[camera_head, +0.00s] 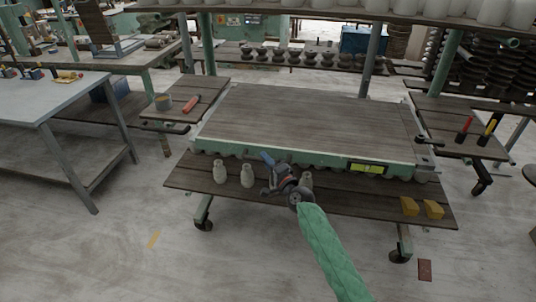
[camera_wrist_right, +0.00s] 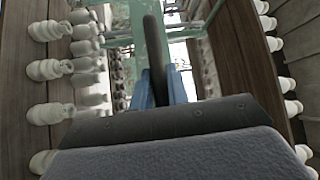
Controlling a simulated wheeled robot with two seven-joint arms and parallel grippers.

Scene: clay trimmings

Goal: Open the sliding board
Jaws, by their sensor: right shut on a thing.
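The sliding board (camera_head: 310,120) is a brown planked panel lying flat over the top of the green-framed trolley. It covers the top, and what is under it is hidden. My right gripper (camera_head: 267,158) is at the trolley's front edge, left of centre, with the green-sleeved arm reaching up from below. In the right wrist view, its blue fingers (camera_wrist_right: 160,90) are shut on a dark upright handle (camera_wrist_right: 153,45). In the head view that handle is too small to make out behind the gripper. My left gripper is not in view.
Pale bottles (camera_head: 246,176) and yellow blocks (camera_head: 409,206) stand on the lower shelf (camera_head: 350,203). Side shelves hold a red-handled tool (camera_head: 190,104) at left and tools (camera_head: 464,128) at right. A black lever (camera_head: 428,141) sits at the right edge.

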